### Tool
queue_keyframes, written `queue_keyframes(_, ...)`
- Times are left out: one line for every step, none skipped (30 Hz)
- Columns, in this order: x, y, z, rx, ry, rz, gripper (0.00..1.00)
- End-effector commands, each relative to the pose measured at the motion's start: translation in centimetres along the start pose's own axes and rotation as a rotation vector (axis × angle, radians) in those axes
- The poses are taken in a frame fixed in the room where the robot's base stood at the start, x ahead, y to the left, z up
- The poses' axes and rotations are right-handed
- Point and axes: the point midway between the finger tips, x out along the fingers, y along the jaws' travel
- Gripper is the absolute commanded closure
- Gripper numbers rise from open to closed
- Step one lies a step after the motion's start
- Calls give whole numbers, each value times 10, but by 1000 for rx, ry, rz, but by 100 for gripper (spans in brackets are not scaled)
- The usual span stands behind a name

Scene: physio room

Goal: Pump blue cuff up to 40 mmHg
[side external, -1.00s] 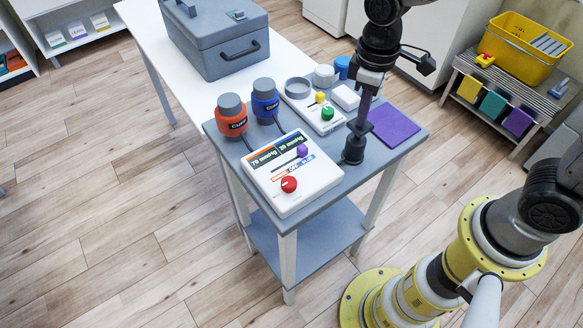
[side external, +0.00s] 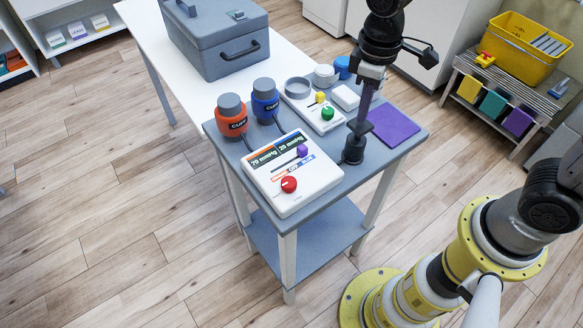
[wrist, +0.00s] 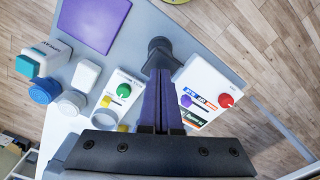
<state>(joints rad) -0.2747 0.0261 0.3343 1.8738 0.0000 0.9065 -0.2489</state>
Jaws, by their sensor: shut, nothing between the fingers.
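The blue cuff (side external: 265,104) stands upright with a grey cap beside the orange cuff (side external: 232,117). The white gauge box (side external: 291,190) has a display (side external: 276,151) that seems to read 70 mmHg on the orange side and 20 mmHg on the blue side. Its purple selector knob (side external: 303,151) sits toward the blue end; a red knob (side external: 289,184) is below. A black pump (side external: 353,151) with a wide top stands right of the box and shows in the wrist view (wrist: 160,48). My gripper (side external: 364,112) is shut and empty, its purple fingertips at the pump's top; contact is unclear.
A second white device (side external: 316,115) with yellow and green knobs lies behind the gauge box. A grey ring, a white pad and round pots are near it. A purple mat (side external: 393,127) lies right of the pump. A grey case (side external: 215,42) stands on the white table behind.

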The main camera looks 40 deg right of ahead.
Motion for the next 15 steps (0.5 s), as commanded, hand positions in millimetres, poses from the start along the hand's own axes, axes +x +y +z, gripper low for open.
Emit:
queue_keyframes(2,0,0,0,-2,-1,100)
queue_keyframes(4,0,0,0,-3,-1,100)
queue_keyframes(5,0,0,0,-3,-1,100)
queue_keyframes(6,0,0,0,-3,-1,100)
queue_keyframes(7,0,0,0,-3,-1,100)
queue_keyframes(8,0,0,0,-2,-1,100)
queue_keyframes(10,0,0,0,-2,-1,100)
queue_keyframes(11,0,0,0,-2,0,100)
queue_keyframes(12,0,0,0,-1,0,100)
queue_keyframes(13,0,0,0,-2,0,100)
queue_keyframes(14,0,0,0,-2,0,100)
queue_keyframes(16,0,0,0,-2,-1,100)
queue_keyframes(17,0,0,0,-3,-1,100)
queue_keyframes(18,0,0,0,-2,-1,100)
queue_keyframes(20,0,0,0,-2,-1,100)
